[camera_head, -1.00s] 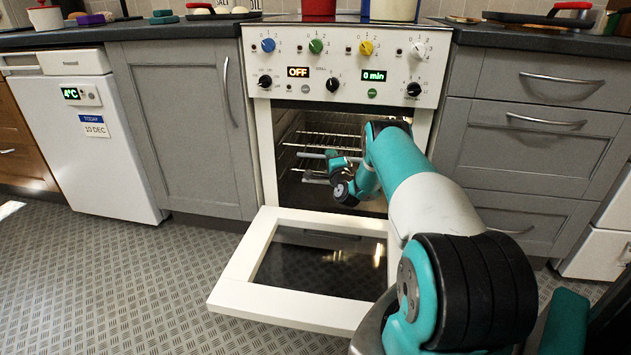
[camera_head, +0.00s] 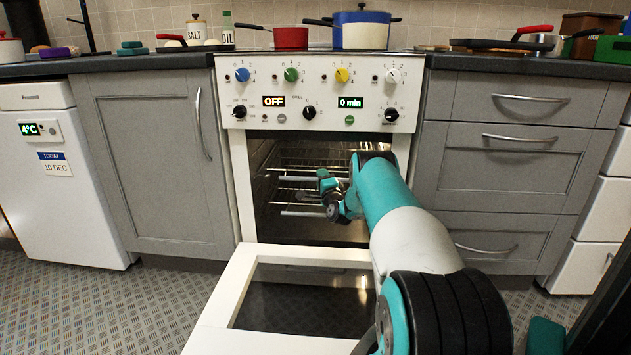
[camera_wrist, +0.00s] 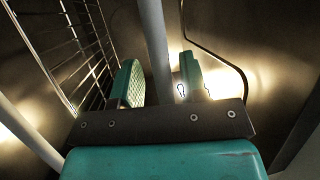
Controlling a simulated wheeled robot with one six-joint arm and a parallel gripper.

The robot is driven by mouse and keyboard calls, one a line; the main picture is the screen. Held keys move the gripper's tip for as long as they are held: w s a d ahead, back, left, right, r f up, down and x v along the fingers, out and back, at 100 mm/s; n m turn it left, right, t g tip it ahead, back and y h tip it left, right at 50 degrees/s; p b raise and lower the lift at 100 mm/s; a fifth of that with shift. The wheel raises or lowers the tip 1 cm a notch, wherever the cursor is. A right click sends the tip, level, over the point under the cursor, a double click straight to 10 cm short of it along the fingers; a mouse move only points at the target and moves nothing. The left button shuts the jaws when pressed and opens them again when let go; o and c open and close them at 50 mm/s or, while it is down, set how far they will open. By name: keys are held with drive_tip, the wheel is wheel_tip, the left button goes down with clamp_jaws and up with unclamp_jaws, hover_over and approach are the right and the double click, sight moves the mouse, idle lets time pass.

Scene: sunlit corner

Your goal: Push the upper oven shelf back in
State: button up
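The oven (camera_head: 230,190) has its door (camera_head: 240,265) folded down. The upper oven shelf (camera_head: 296,178), a wire rack with a pale front bar, is inside the cavity, partly hidden by my arm. My gripper (camera_head: 328,186) reaches into the opening by the shelves, small and partly hidden. In the wrist view my gripper (camera_wrist: 162,80) has its two green fingers apart. A pale bar (camera_wrist: 153,40) runs between them in the picture, with gaps beside it; I cannot tell whether it touches a finger. A wire rack (camera_wrist: 75,50) stands at the left there.
A lower shelf bar (camera_head: 302,213) shows below the upper one. The lowered door lies beneath my arm. Grey cabinets (camera_head: 155,165) and drawers (camera_head: 500,160) flank the oven. A red pot (camera_head: 291,38) and a blue-white pot (camera_head: 362,30) stand on the hob.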

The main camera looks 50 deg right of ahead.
drive_tip(key=shift+w+a+r, duration=0.1)
drive_tip(key=shift+w+a, duration=0.3)
drive_tip(key=shift+a, duration=0.1)
drive_tip(key=shift+s+a+y, duration=0.1)
drive_tip(key=shift+a+y, duration=0.1)
drive_tip(key=shift+y, duration=0.1)
drive_tip(key=p+v, duration=1.7)
drive_tip(key=p, duration=0.2)
drive_tip(key=shift+f, duration=0.4)
drive_tip(key=shift+d, duration=0.1)
